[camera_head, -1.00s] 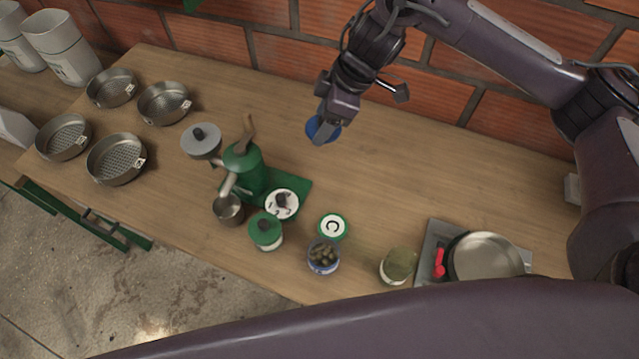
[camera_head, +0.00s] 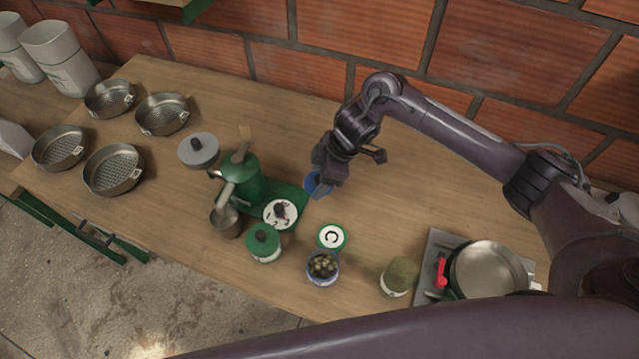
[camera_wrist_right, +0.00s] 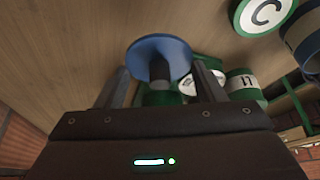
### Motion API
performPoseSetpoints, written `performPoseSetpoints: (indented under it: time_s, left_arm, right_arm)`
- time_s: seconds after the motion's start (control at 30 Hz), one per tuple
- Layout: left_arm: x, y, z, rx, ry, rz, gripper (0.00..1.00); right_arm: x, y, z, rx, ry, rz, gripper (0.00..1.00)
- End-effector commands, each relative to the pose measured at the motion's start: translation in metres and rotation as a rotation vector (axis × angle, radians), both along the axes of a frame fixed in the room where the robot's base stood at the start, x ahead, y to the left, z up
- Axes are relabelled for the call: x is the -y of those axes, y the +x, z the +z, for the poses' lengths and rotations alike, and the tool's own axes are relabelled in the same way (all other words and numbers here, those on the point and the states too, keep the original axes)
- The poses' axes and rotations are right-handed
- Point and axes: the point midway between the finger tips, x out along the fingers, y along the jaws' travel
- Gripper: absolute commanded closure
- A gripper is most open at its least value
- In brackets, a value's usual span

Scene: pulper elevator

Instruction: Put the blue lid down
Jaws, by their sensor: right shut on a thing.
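The blue lid (camera_head: 313,182) is in my right gripper (camera_head: 322,186), near the middle of the wooden table. In the right wrist view the blue lid (camera_wrist_right: 158,52) shows as a round disc with its knob between the two fingers of my right gripper (camera_wrist_right: 160,82), which is shut on it. In the head view the gripper partly covers the lid. I cannot tell whether the lid touches the table. The open blue-and-white jar (camera_head: 322,267) with dark contents stands nearer the front edge. My left gripper is not in view.
A green machine (camera_head: 243,178) on a green base stands just left of the lid. A green-and-white round lid (camera_head: 332,237), a green-lidded jar (camera_head: 264,242) and another jar (camera_head: 398,277) stand toward the front. A pan (camera_head: 487,268) is at right. The wood right of my gripper is clear.

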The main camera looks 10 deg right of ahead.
Motion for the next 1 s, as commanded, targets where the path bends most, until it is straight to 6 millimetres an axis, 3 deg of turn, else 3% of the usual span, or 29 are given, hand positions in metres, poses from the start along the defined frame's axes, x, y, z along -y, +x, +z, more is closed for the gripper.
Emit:
performPoseSetpoints:
  time_s: [0.2, 0.6, 0.63, 0.77, 1.0]
  left_arm:
    - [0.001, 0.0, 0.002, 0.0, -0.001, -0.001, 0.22]
    - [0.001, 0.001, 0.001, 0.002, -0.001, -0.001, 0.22]
    - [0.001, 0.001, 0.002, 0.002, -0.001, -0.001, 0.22]
    - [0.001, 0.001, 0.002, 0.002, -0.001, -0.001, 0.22]
    - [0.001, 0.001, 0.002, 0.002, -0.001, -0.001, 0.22]
  right_arm:
    - [0.0, -0.001, -0.032, -0.003, -0.001, -0.002, 0.59]
    - [0.0, -0.001, -0.039, -0.001, -0.001, 0.0, 0.59]
    - [0.0, -0.001, -0.038, -0.001, -0.001, 0.0, 0.33]
    - [0.0, -0.001, -0.038, -0.001, -0.001, 0.0, 0.16]
    - [0.0, -0.001, -0.038, -0.001, -0.001, -0.001, 0.16]
